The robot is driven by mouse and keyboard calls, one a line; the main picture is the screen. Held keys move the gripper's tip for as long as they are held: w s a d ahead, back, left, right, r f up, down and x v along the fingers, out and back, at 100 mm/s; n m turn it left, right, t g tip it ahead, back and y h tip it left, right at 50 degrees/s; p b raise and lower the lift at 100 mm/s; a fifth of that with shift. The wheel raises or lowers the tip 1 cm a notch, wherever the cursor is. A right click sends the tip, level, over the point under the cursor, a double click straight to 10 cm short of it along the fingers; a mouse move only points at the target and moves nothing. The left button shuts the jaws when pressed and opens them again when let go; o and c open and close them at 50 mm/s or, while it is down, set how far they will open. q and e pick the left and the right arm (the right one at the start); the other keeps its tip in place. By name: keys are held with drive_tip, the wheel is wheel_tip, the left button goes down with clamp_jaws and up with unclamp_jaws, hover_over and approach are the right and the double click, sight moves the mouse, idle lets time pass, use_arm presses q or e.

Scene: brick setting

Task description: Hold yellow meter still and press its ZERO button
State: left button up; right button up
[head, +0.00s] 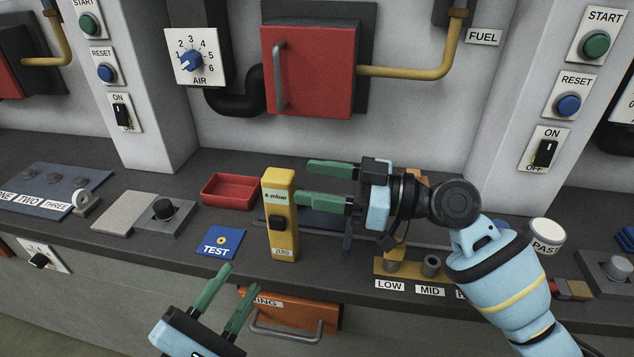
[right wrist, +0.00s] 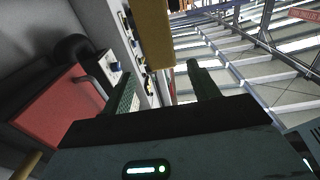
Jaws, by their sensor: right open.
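The yellow meter (head: 282,238) stands upright on the dark bench, with a "4 mbar" display, a black knob or button on its front and a partly legible ZERO label near its base. My right gripper (head: 303,181) is open, its green fingers pointing left with their tips just right of the meter's upper part. In the right wrist view the meter (right wrist: 156,35) shows beyond and between the spread fingers; I cannot tell if either touches it. My left gripper (head: 238,279) is open and empty, low in front of the bench, below and left of the meter.
A red tray (head: 228,192) and a blue TEST card (head: 220,242) lie left of the meter. A holder labelled LOW and MID (head: 405,268) stands to the right, near my right arm. An orange drawer with a handle (head: 290,312) is below the bench edge.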

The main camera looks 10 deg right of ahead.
sight(267, 179)
drive_tip(key=shift+a+f+g, duration=0.1)
drive_tip(key=shift+a+g, duration=0.15)
drive_tip(key=shift+g, duration=0.05)
drive_tip(key=shift+a, duration=0.1)
drive_tip(key=shift+x, duration=3.85)
drive_tip(key=c, duration=1.2)
drive_tip(key=shift+f, duration=0.1)
use_arm(q)
clamp_jaws()
